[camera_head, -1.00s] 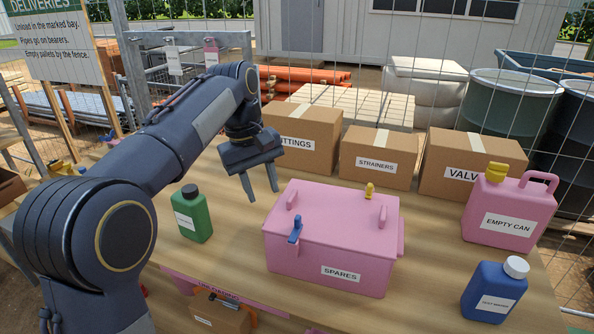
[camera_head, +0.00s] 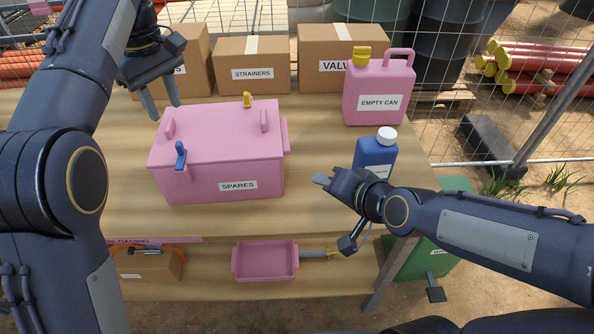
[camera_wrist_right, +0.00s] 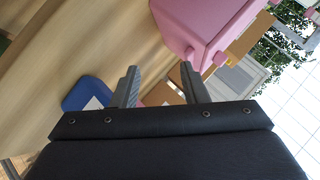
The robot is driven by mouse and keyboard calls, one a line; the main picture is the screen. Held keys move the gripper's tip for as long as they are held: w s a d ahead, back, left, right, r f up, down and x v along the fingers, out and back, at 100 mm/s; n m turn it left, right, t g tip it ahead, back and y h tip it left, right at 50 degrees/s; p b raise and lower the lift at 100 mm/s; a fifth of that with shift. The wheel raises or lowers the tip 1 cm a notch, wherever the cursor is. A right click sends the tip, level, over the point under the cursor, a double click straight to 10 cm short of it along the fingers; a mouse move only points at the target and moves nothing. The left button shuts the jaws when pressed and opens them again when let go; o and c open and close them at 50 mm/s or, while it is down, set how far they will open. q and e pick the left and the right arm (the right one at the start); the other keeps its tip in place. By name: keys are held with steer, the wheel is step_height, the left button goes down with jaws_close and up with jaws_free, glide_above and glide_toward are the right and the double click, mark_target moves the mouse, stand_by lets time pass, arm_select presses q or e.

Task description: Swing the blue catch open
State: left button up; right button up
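The blue catch (camera_head: 180,155) stands upright at the front left of the pink SPARES box (camera_head: 238,185), by the lid edge. A yellow catch (camera_head: 247,99) is at the lid's back edge. My left gripper (camera_head: 166,110) points down near the box's back left corner, apart from the blue catch, open and empty. My right gripper (camera_head: 325,182) is in front of the blue bottle, right of the box. In the right wrist view its fingers (camera_wrist_right: 160,72) are apart, with nothing held; a pink box (camera_wrist_right: 205,25) is ahead of them.
A blue bottle (camera_head: 375,153) and a pink EMPTY CAN (camera_head: 378,95) stand right of the box. Cartons (camera_head: 252,65) line the table's back. A pink tray (camera_head: 265,262) is on the lower shelf. The table in front of the box is clear.

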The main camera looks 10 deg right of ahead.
steer(key=w+a+f+m+t+h, duration=0.2)
steer(key=w+m, duration=0.3)
steer(key=w, duration=0.3)
steer(key=w+a+f+m+t+h, duration=0.1)
steer(key=w+a+m+t+h, duration=0.1)
steer(key=w+m+t, duration=0.3)
steer(key=w+m, duration=0.1)
steer(key=w, duration=0.2)
steer(key=shift+a+f+t, duration=0.3)
steer(key=shift+a+f, duration=0.05)
steer(key=shift+a, duration=0.05)
